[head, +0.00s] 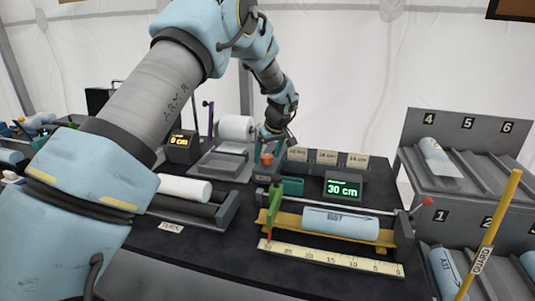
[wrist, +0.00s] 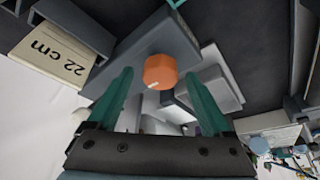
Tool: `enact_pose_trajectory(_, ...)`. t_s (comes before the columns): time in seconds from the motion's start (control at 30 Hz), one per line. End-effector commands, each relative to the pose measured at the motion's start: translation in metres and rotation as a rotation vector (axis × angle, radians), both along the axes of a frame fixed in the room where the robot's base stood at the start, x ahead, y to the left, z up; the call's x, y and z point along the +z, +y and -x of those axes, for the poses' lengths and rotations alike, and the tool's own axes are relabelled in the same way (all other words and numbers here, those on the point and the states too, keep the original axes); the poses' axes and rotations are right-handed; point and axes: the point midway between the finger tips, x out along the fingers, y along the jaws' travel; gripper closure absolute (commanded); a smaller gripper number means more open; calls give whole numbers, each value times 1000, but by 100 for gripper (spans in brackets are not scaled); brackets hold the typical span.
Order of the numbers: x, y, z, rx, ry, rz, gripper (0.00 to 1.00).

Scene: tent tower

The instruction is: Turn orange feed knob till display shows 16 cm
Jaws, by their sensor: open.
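The orange knob (head: 267,158) sits on a grey box beside the paper roll. In the wrist view the orange knob (wrist: 160,72) has a small white mark near its lower left edge and lies between and beyond the fingertips. My gripper (wrist: 159,88) is open, with a teal finger on each side and gaps to the knob. In the head view my gripper (head: 275,143) is at the knob and its fingers are partly hidden. A display with yellow digits (head: 181,141) reads 0 cm.
A white paper roll (head: 236,127) stands behind the grey feeder. Cards (head: 327,157) stand in a row behind the green display; one card (wrist: 50,50) reads 22 cm. A yellow tray (head: 384,238) holds a blue roll (head: 341,222). A yellow guard post (head: 489,235) rises at right.

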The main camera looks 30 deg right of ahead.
Motion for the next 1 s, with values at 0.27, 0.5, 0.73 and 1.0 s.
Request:
enact_pose_trajectory(0.27, 0, 0, 0, 0, 0, 0, 38)
enact_pose_trajectory(0.5, 0, 0, 0, 0, 0, 0, 65)
enact_pose_trajectory(0.73, 0, 0, 0, 0, 0, 0, 90)
enact_pose_trajectory(1.0, 0, 0, 0, -7, 0, -1, 100)
